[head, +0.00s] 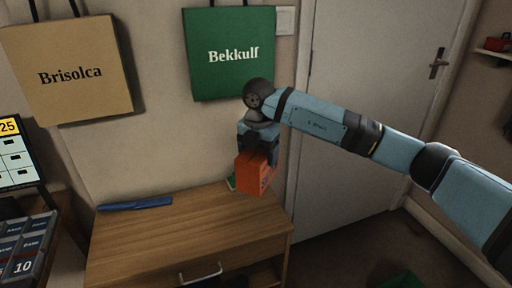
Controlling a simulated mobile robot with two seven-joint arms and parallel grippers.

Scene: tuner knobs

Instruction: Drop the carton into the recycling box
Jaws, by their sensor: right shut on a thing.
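An orange-red carton (254,174) hangs below my right gripper (258,150) above the right side of the wooden cabinet top (190,215). The right gripper points down and is shut on the carton. My right arm reaches in from the right edge. My left gripper is not in view. A green thing (404,281) shows at the bottom edge on the floor, mostly cut off; I cannot tell whether it is the recycling box.
A blue flat object (135,203) lies on the cabinet's left part. A small green thing (231,182) is partly hidden behind the carton. Tan (72,72) and green (229,55) bags hang on the wall. A closed door (370,70) stands behind my arm.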

